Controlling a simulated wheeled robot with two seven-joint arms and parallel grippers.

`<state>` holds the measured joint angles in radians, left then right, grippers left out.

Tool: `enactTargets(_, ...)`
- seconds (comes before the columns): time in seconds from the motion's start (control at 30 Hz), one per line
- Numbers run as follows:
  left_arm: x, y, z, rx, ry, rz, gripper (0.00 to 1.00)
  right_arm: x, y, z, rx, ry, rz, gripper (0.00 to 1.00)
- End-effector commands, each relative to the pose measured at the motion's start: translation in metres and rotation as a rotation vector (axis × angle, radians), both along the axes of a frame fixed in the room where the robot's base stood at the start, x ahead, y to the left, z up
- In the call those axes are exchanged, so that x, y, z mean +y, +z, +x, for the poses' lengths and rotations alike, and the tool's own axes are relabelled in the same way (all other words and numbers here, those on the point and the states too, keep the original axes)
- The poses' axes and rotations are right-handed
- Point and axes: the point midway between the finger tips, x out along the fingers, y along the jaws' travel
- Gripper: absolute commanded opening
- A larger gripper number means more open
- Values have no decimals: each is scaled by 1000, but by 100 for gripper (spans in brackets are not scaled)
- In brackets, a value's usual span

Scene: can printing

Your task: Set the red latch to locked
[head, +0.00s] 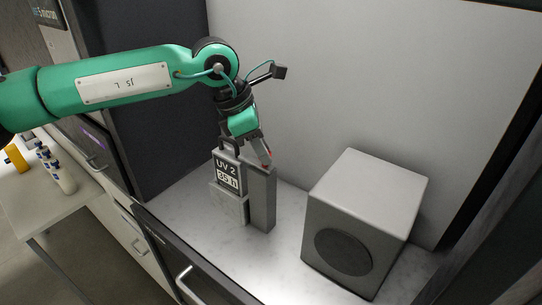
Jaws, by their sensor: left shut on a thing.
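My left arm reaches in from the left, and its gripper (262,161) points down at the top of a grey upright post (262,200). A small bit of red, likely the red latch (268,152), shows at the fingertips. The left gripper is shut on it. Most of the latch is hidden by the fingers, so I cannot tell its position. A grey unit labelled "UV 2" with a "35 h" display (228,176) stands just left of the post. My right gripper is not in view.
A large grey box with a round dark disc (345,250) stands to the right on the pale marble counter (180,222). A white wall is close behind. A side table (62,204) at far left holds several bottles and a yellow object (15,157).

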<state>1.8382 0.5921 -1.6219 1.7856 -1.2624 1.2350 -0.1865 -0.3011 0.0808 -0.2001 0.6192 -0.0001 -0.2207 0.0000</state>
Motion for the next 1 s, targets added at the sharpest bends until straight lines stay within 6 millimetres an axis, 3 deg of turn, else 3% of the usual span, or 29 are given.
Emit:
enactTargets(0.3,6,2,4,-4,2,-2,0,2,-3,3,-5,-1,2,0)
enactTargets(0.33,6,2,4,-4,2,-2,26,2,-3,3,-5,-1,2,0)
enactTargets(0.43,6,2,4,-3,2,-2,46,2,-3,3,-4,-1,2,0)
enactTargets(0.77,6,3,3,-2,1,-3,46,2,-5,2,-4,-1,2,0)
enactTargets(1.0,20,32,2,-4,2,-4,46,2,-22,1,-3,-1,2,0)
